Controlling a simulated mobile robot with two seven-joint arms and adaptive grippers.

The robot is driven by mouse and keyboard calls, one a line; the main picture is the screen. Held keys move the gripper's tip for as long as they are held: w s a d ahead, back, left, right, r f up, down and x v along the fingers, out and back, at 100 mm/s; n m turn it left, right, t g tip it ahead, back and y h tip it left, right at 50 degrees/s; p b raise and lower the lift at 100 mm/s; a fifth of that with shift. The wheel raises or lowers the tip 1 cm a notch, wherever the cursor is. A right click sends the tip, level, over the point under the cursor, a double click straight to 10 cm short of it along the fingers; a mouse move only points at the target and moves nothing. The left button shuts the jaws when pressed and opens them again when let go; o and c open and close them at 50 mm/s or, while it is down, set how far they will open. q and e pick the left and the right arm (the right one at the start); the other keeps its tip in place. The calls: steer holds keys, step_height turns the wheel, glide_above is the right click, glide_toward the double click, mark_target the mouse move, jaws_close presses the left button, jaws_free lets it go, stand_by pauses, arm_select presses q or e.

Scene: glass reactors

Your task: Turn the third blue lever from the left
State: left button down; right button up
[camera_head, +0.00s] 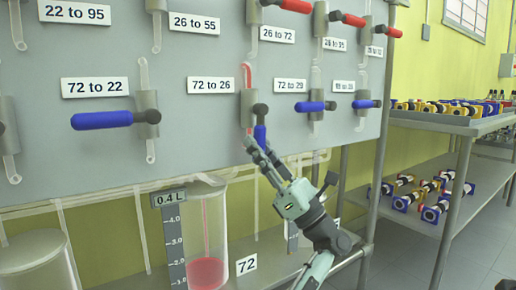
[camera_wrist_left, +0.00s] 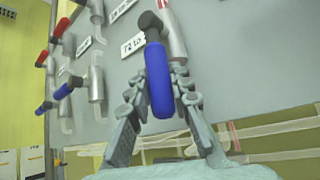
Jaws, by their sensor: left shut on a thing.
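The grey panel (camera_head: 205,65) carries a row of blue levers. One blue lever (camera_head: 102,120) beside the "72 to 22" label points left. The blue lever (camera_head: 260,133) by the "72 to 26" label points down, and my left gripper (camera_head: 259,147) is shut on it from below. The left wrist view shows this lever (camera_wrist_left: 158,85) between the two fingers of the gripper (camera_wrist_left: 160,78). Further right, a blue lever (camera_head: 315,106) by "72 to 29" and another blue lever (camera_head: 367,103) point sideways. My right gripper is not in view.
Red levers (camera_head: 295,6) sit in the row above. Red liquid shows in the tube (camera_head: 247,75) above the held lever's valve. A glass reactor (camera_head: 207,225) with red liquid stands below, beside a scale (camera_head: 172,240). Shelves (camera_head: 430,121) with blue and yellow items stand right.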

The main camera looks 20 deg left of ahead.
arm_select(q)
steer(key=c, duration=1.3)
jaws_free()
steer(key=shift+c, duration=0.2)
steer(key=v, duration=1.2)
